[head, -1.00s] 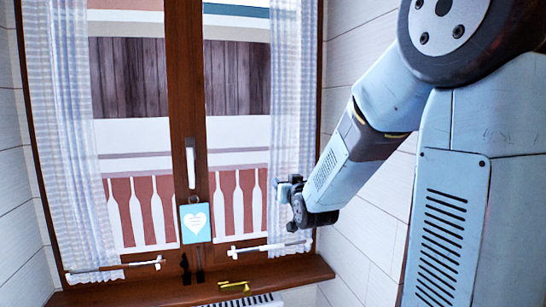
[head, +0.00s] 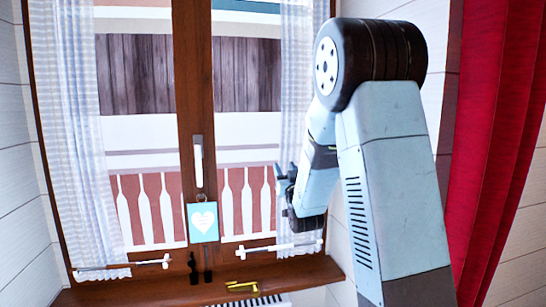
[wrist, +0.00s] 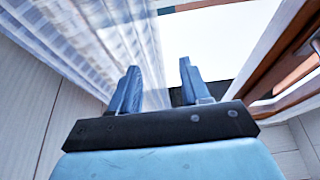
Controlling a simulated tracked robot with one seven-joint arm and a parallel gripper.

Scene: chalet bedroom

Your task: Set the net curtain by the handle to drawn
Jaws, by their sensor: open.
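Two white checked net curtains hang at the window: the left one (head: 75,150) gathered at the left side, the right one (head: 296,75) gathered at the right side. A thin rod handle with a pale end (head: 160,262) crosses the left curtain's foot. A similar rod handle (head: 265,248) crosses the right curtain's foot. My gripper (head: 281,181) is in front of the right curtain's lower half, above its rod. In the wrist view my gripper (wrist: 158,75) is open with nothing held; net curtain (wrist: 85,45) lies behind and left of the left finger. Whether it touches is unclear.
A brown window frame (head: 195,110) with a white latch (head: 198,160) stands between the panes. A blue heart card (head: 203,222) hangs from it. A gold handle (head: 242,283) lies by the sill (head: 130,293). A red drape (head: 500,130) hangs at far right.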

